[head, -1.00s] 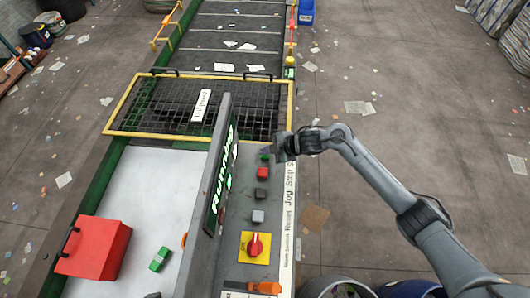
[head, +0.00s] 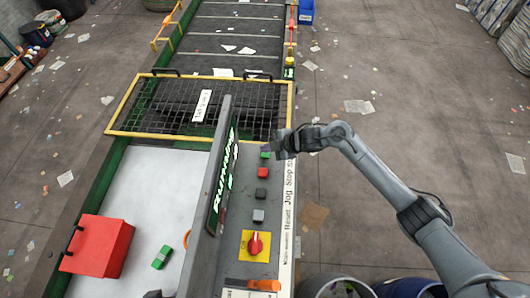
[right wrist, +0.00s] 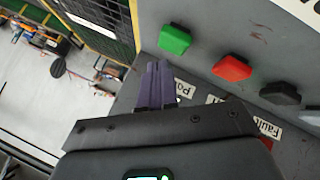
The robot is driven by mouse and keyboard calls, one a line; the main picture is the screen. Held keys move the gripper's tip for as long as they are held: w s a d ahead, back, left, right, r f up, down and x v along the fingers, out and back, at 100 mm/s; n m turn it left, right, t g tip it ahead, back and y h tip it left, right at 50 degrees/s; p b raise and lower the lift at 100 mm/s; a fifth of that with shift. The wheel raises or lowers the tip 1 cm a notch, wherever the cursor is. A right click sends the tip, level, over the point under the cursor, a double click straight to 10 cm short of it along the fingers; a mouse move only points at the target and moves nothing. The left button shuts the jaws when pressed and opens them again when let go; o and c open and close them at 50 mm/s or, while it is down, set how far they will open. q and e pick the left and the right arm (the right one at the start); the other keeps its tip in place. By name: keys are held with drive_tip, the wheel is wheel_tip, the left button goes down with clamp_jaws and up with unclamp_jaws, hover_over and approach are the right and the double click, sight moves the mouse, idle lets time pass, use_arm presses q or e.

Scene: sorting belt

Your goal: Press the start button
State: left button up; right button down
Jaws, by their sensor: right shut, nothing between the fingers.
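The green button (head: 265,155) is at the far end of a row on the grey control panel (head: 229,246); I take it for the start button. My right gripper (head: 269,149) is shut and empty, its fingertips close by the green button in the head view. In the right wrist view the purple fingers (right wrist: 155,84) are together, and the green button (right wrist: 174,40) shows clear beyond their tips, slightly to the right. I cannot tell whether they touch it. My left gripper is not recognisable in view.
Red (head: 262,173), black (head: 261,193) and grey (head: 258,215) buttons and a red knob (head: 255,243) line the panel. An upright sign (head: 222,180) reads "Running". A yellow-framed mesh guard (head: 155,132) covers part of the belt (head: 220,62). A red box (head: 98,247) stands left.

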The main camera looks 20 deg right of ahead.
sight(267, 155)
drive_tip(key=shift+r+p, duration=2.15)
drive_tip(key=shift+r, duration=0.3)
drive_tip(key=shift+a, duration=0.1)
drive_tip(key=s+a, duration=0.1)
drive_tip(key=s+a+f+m, duration=0.1)
drive_tip(key=s+a, duration=0.1)
drive_tip(key=s+a+m+t+h, duration=0.1)
drive_tip(key=s, duration=0.1)
drive_tip(key=shift+s+a+f+p, duration=0.15)
drive_tip(key=shift+a+f+p, duration=0.15)
drive_tip(key=shift+f, duration=0.1)
drive_tip(key=s+d+r+m+g+h, duration=0.1)
drive_tip(key=s+m, duration=0.3)
drive_tip(key=s, duration=0.5)
drive_tip(key=s+d+r+m+g+h+p, duration=0.1)
drive_tip(key=s+d+m, duration=0.3)
drive_tip(key=s, duration=0.5)
drive_tip(key=s+d+r+m+g+h, duration=0.2)
drive_tip(key=s+m, duration=0.4)
drive_tip(key=s, duration=0.4)
drive_tip(key=shift+d+h, duration=0.5)
drive_tip(key=shift+h, duration=0.2)
drive_tip(key=shift+s, duration=0.1)
